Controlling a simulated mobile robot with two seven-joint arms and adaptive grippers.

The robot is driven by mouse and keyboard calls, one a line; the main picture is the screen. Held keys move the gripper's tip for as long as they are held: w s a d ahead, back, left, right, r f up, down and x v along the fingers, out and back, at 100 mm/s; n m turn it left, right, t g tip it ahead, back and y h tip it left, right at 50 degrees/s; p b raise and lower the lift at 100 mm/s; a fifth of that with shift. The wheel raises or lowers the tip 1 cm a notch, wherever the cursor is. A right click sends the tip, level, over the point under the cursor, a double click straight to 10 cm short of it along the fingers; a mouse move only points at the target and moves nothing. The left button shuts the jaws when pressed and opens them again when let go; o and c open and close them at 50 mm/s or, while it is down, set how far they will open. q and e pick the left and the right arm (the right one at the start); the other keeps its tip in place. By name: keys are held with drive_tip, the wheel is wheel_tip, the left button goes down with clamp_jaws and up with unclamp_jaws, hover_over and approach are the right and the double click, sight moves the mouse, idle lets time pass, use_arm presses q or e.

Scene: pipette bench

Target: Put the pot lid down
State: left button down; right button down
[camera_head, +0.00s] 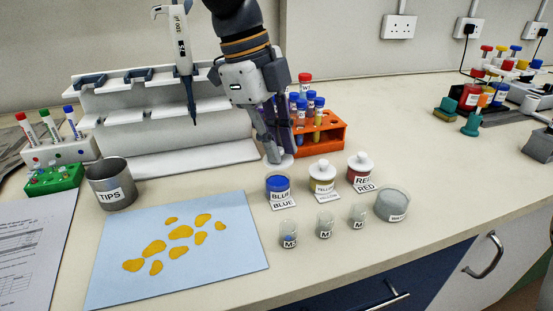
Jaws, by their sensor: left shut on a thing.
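My left gripper (276,148) points down behind the blue pot and is shut on a white pot lid (281,161). The lid is at or just above the bench; I cannot tell whether it touches. The blue pot (278,188) is open and shows blue paint inside. To its right, the yellow pot (322,183) and the red pot (360,177) each wear a white knobbed lid. Labels lie in front of the pots. My right gripper is not in view.
An orange tube rack (330,137) stands right behind the gripper. A white pipette stand (165,128) holds a pipette (181,45) at left. Small M vials (325,226), a water beaker (392,204), a TIPS cup (112,187) and a blue sheet (215,260) are in front.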

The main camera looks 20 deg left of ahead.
use_arm(q)
drive_tip(key=f, duration=0.4)
drive_tip(key=shift+w+a, duration=0.1)
drive_tip(key=shift+w, duration=0.25)
drive_tip(key=shift+s+r, duration=0.1)
drive_tip(key=c, duration=1.6)
unclamp_jaws()
drive_tip(key=v, duration=1.2)
